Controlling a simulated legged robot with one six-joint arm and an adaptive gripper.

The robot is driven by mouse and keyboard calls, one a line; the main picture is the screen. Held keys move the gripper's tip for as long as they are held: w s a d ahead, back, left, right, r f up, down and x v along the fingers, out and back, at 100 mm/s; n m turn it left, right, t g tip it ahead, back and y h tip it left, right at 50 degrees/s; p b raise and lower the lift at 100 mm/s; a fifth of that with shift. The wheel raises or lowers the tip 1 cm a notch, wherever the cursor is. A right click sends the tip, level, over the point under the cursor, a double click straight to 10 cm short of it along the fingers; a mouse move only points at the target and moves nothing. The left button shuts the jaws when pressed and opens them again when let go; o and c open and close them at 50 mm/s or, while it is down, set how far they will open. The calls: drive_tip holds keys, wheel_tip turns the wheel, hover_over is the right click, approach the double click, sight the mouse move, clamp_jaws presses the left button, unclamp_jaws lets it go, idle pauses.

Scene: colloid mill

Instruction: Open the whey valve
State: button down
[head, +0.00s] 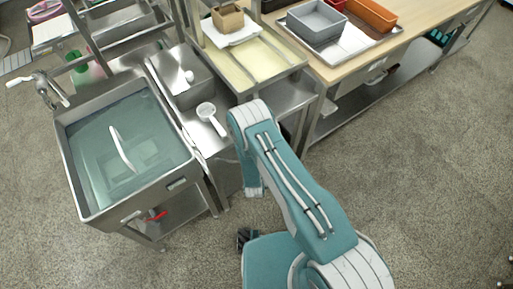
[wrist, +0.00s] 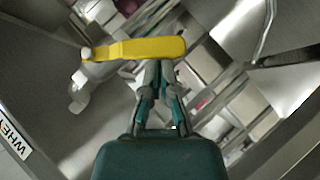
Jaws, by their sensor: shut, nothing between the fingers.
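In the wrist view, a yellow lever handle (wrist: 135,49) lies nearly level across the upper middle, joined at its left end to a pale grey valve body (wrist: 80,90). A white label reading WHEY (wrist: 14,139) is on the metal at the left edge. My gripper (wrist: 159,70) is shut and empty, its fingertips close below the lever's right part. I cannot tell whether they touch it. The yellow lever is not seen in the head view, where my arm bends down beside the sink stand and my fingers cannot be made out.
In the head view, a steel sink (head: 128,150) of bluish liquid stands left, with a red handle (head: 156,216) beneath it. A white strainer (head: 210,117) lies on the steel counter. A wooden table (head: 350,66) holds a grey bin (head: 317,22). The floor at right is clear.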

drive_tip(key=shift+w+d+f+n+t+h, duration=0.35)
drive_tip(key=shift+d+f, duration=0.15)
drive_tip(key=shift+f, duration=0.1)
drive_tip(key=shift+w+d+f+n+t+h, duration=0.25)
drive_tip(key=shift+w+d+f+t, duration=0.15)
drive_tip(key=shift+d+f, duration=0.15)
drive_tip(key=shift+w+d+f+n+t+h, duration=0.35)
drive_tip(key=shift+d+f, duration=0.1)
drive_tip(key=shift+f, duration=0.2)
drive_tip(key=shift+d+f, duration=0.1)
